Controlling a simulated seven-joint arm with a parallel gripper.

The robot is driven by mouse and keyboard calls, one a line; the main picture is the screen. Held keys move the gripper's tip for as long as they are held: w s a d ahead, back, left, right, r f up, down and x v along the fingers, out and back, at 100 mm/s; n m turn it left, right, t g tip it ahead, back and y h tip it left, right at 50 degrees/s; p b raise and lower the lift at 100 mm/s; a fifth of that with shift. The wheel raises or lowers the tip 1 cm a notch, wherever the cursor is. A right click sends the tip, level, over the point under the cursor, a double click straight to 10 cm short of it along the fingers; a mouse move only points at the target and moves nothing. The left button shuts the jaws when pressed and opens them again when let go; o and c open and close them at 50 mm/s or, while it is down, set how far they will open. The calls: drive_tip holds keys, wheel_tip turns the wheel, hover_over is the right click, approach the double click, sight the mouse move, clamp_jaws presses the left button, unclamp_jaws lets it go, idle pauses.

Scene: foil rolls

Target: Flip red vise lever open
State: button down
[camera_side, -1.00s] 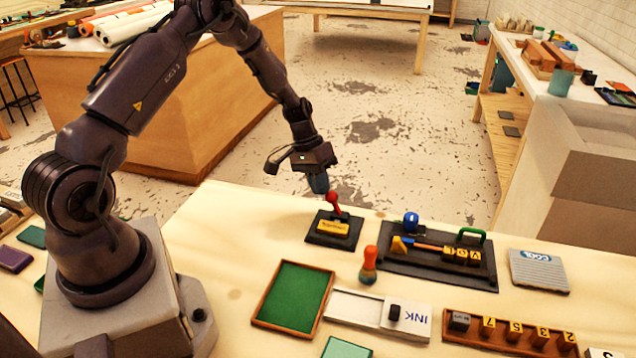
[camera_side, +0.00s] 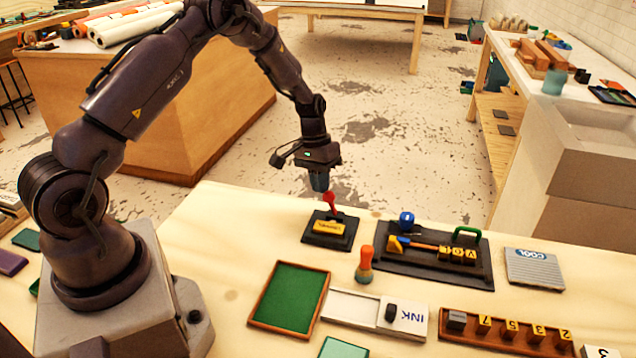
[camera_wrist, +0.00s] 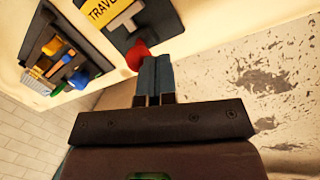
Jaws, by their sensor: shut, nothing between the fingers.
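The red vise lever (camera_side: 330,200) stands up from a small dark vise block with a yellow label (camera_side: 329,232) near the table's back edge. In the wrist view the red lever's round end (camera_wrist: 137,57) lies just left of my fingertips, touching or nearly touching them. The vise's yellow label (camera_wrist: 104,12) shows at the top of that view. My gripper (camera_side: 319,184) points down just above and behind the lever, fingers together; they also show in the wrist view (camera_wrist: 155,68). Nothing is held. Whether finger and lever touch is unclear.
A black tray (camera_side: 470,270) with a blue knob, a green handle and yellow letter blocks lies right of the vise. An orange-topped stamp (camera_side: 365,262) and green pad (camera_side: 288,298) stand in front. The table left of the vise is clear.

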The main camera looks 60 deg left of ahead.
drive_tip(key=shift+w+d+r+g+y, duration=0.2)
drive_tip(key=shift+w+d+g+y, duration=0.25)
drive_tip(key=shift+g+y, duration=0.1)
drive_tip(key=shift+w+d+r+g+y, duration=0.15)
drive_tip(key=shift+w+d+g+y, duration=0.2)
drive_tip(key=shift+d+g+y, duration=0.15)
drive_tip(key=shift+w+d+r+g+y, duration=0.1)
drive_tip(key=shift+w+d+g+y, duration=0.45)
drive_tip(key=shift+g+y, duration=0.3)
drive_tip(key=shift+w+d, duration=0.1)
drive_tip(key=shift+w, duration=0.15)
drive_tip(key=shift+r, duration=0.2)
drive_tip(key=shift+r, duration=0.65)
drive_tip(key=shift+r, duration=0.1)
